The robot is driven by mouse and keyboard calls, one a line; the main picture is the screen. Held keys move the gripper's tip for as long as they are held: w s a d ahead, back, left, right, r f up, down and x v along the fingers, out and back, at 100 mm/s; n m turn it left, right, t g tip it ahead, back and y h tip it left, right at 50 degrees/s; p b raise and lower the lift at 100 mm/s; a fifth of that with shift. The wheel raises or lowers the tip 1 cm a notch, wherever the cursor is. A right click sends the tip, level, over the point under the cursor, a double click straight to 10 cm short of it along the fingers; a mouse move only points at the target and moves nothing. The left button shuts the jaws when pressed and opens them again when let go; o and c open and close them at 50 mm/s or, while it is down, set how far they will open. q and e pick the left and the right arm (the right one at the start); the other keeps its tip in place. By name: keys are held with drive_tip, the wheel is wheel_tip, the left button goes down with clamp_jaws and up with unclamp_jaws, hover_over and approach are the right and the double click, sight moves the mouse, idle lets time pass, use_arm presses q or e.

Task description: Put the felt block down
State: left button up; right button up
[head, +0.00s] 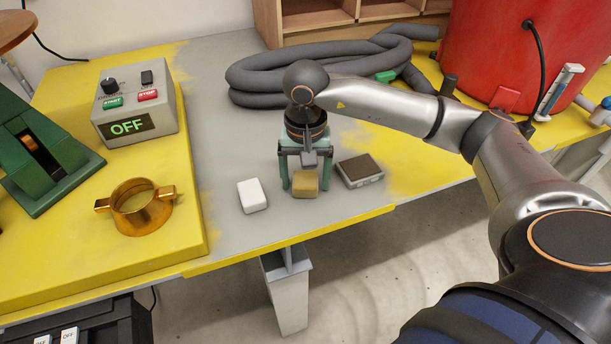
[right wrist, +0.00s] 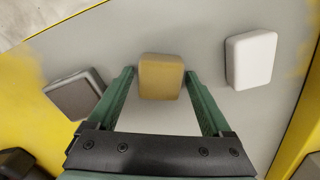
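A tan block (head: 305,189) stands on the grey part of the workbench, near its front edge. My right gripper (head: 305,182) is over it with green fingers spread, one on each side. In the right wrist view the tan block (right wrist: 161,77) shows between the fingertips (right wrist: 159,75), with a narrow gap on both sides. A white block (head: 252,195) lies to the left. A grey block with a dark brown top (head: 360,170) lies to the right. Which block is the felt one I cannot tell for certain. My left gripper is not in view.
A grey hose coil (head: 270,75) and a red drum (head: 500,45) stand behind. On the raised yellow board at left are a control box reading OFF (head: 140,122), a brass ring (head: 140,208) and a green device (head: 40,155). Grey bench surface behind the white block is clear.

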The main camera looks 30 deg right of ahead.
sight(306, 178)
drive_tip(key=shift+o, duration=0.3)
drive_tip(key=shift+r, duration=0.1)
drive_tip(key=shift+r, duration=0.25)
wheel_tip(306, 178, up, 12)
drive_tip(key=shift+f+p, duration=0.2)
drive_tip(key=shift+p, duration=0.15)
